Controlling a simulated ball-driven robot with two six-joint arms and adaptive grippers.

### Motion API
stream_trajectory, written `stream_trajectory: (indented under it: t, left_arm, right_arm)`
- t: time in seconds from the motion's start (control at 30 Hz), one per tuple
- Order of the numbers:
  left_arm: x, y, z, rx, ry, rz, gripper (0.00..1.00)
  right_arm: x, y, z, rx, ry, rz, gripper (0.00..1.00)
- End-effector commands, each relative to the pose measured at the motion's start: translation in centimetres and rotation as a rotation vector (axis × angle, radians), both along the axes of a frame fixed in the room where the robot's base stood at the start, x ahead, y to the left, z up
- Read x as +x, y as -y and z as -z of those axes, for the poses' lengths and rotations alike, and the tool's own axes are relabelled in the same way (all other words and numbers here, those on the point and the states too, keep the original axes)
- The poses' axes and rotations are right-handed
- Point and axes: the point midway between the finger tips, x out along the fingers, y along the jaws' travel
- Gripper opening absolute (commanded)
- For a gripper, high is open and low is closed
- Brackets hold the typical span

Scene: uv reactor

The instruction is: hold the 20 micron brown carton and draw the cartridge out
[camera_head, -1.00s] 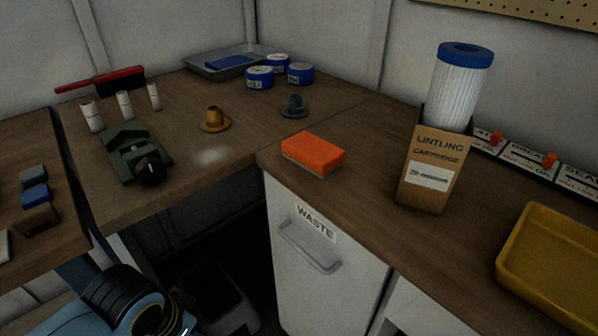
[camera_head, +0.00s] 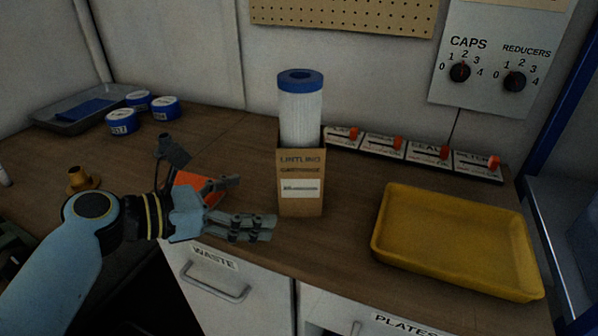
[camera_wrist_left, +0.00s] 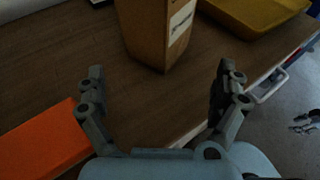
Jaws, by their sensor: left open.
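The brown carton (camera_head: 301,201) stands upright on the wooden worktop, with "Lintling cartridge" and a white label on its front. The white pleated cartridge (camera_head: 300,116) with a blue end cap stands in it, its upper part rising above the carton's rim. My left gripper (camera_head: 254,207) is open and empty, just left of the carton and apart from it. In the left wrist view the carton (camera_wrist_left: 156,35) is ahead, beyond the gap between the open fingers (camera_wrist_left: 160,92). The cartridge is out of that view.
An orange sponge (camera_head: 188,183) lies behind my left gripper and also shows in the wrist view (camera_wrist_left: 38,146). A yellow tray (camera_head: 455,277) is to the right. A row of labelled switches (camera_head: 407,148) runs along the wall. Blue-labelled tins (camera_head: 122,122) stand at the back left.

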Motion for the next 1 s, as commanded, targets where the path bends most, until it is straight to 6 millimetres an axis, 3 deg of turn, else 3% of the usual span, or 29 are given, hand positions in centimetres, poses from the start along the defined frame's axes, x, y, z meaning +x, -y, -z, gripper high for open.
stream_trajectory:
  t: [0.23,0.5,0.73,1.0]
  left_arm:
    - [1.5,1.5,0.6,-0.046,-0.028,-0.019,1.0]
    - [3.7,5.0,2.0,-0.044,-0.027,-0.017,1.0]
    - [5.3,7.1,2.4,-0.042,-0.027,-0.017,1.0]
    - [5.8,8.0,2.7,-0.038,-0.026,-0.017,1.0]
  right_arm:
    - [-0.1,-0.4,1.5,0.004,-0.002,0.002,0.4]
    - [-0.4,-0.4,4.6,0.005,-0.006,0.002,0.4]
    - [-0.4,-0.4,4.3,0.005,-0.006,0.002,0.4]
    - [-0.4,-0.2,4.4,0.002,-0.006,0.0,0.4]
